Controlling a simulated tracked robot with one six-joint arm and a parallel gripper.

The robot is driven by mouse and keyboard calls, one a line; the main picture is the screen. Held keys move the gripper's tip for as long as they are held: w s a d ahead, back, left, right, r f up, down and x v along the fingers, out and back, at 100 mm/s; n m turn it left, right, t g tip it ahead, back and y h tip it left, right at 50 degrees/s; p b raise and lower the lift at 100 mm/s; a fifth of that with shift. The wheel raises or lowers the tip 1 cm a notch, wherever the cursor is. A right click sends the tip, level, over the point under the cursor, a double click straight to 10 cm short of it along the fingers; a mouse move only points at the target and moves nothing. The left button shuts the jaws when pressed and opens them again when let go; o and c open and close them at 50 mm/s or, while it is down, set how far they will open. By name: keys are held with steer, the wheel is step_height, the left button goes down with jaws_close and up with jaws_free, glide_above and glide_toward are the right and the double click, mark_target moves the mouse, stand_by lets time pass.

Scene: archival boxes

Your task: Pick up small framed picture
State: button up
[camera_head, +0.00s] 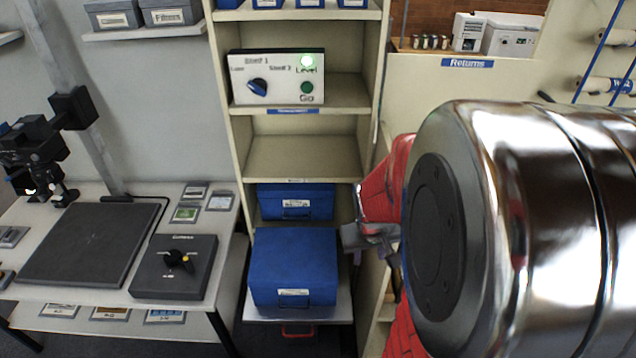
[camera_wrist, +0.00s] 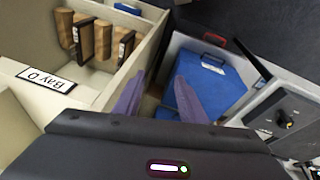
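Several small framed pictures show in the head view. A green-faced one (camera_head: 185,214) lies on the white table, with a greyer one (camera_head: 220,201) and another (camera_head: 195,189) beside it. More lie on the table's lower shelf, such as a blue-toned one (camera_head: 165,316). I cannot tell which is the task's picture. My gripper (camera_head: 357,238) is right of the table, in front of the shelf unit's right side and partly hidden by my arm. In the wrist view my gripper (camera_wrist: 156,85) has its two fingers spread, with nothing held between them.
A blue box (camera_head: 293,268) sits on a low platform in front of the shelf unit (camera_head: 302,157). A dark dial box (camera_head: 175,266) and a dark mat (camera_head: 92,243) take up the table. In the wrist view, a "Bay D" shelf (camera_wrist: 47,79) with brown folders is close on the left.

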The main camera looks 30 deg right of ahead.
steer(key=s+d+f+t+h, duration=0.1)
steer(key=s+d+f+t, duration=0.1)
steer(key=f, duration=0.7)
steer(key=s+d+f+m+t+h, duration=0.1)
steer(key=s+d+f+t+h, duration=0.1)
steer(key=d+f, duration=0.5)
steer(key=s+d+f+m+t+h, duration=0.1)
steer(key=s+d+f+t, duration=0.3)
steer(key=f, duration=0.7)
steer(key=shift+d+f+t+h, duration=0.25)
steer(key=shift+d+t+h, duration=0.05)
steer(key=shift+t, duration=0.4)
steer(key=shift+w, duration=0.1)
steer(key=x, duration=0.8)
steer(key=shift+w, duration=0.25)
steer(key=shift+d+f, duration=0.15)
